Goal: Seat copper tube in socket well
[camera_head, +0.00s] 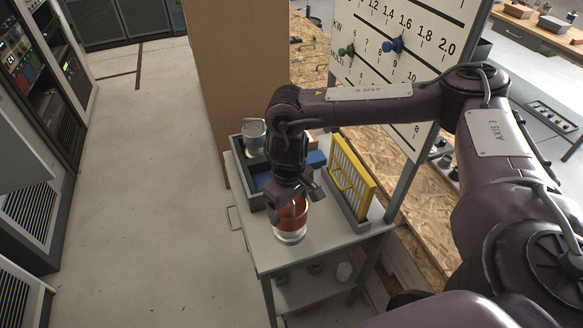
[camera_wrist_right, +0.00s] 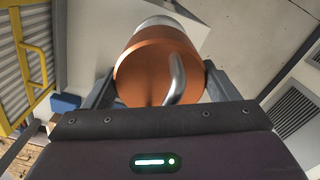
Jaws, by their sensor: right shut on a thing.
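The copper tube (camera_head: 291,215) is an orange-brown cylinder with a pale lower end, just above or on the grey cart top; I cannot tell whether it touches. My right gripper (camera_head: 298,196) comes down from above and is shut on it. In the right wrist view the copper tube (camera_wrist_right: 160,68) sits between the two fingers of my right gripper (camera_wrist_right: 158,88), its curved silver handle facing the camera and its pale end beyond. I cannot clearly identify the socket well. My left gripper is not in view.
The cart top (camera_head: 262,244) is clear in front of the tube. A yellow ribbed unit (camera_head: 353,177) stands close on the right. A dark tray (camera_head: 243,172) at the back left holds a silver-topped piece (camera_head: 254,136). A tall scale board (camera_head: 395,60) stands behind.

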